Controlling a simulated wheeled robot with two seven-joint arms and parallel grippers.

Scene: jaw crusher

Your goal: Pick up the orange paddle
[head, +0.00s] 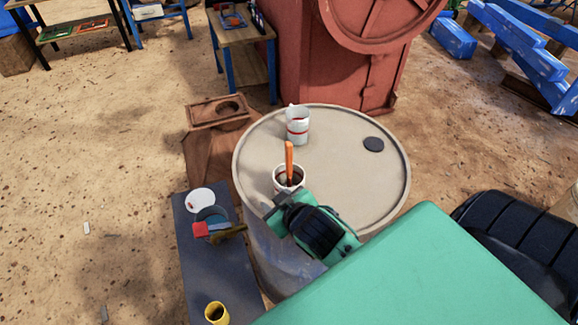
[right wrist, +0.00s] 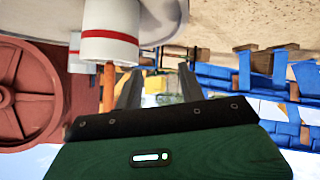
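The orange paddle (head: 289,158) stands upright in a white cup (head: 277,180) on top of a round drum (head: 345,190). My right gripper (head: 279,204) is on the near side of this cup, and its fingertips are partly hidden by its green body. In the right wrist view, which looks upside down, the two fingers (right wrist: 158,78) are apart with only background between them. There the orange paddle (right wrist: 108,88) shows just left of the left finger, outside the gap, below a white cup with a red band (right wrist: 110,48). My left gripper is not in view.
A second white cup with a red band (head: 297,125) and a dark round cap (head: 373,144) sit on the drum. A dark bench (head: 190,255) with a yellow cup (head: 216,312) stands left. The red crusher (head: 350,60) rises behind.

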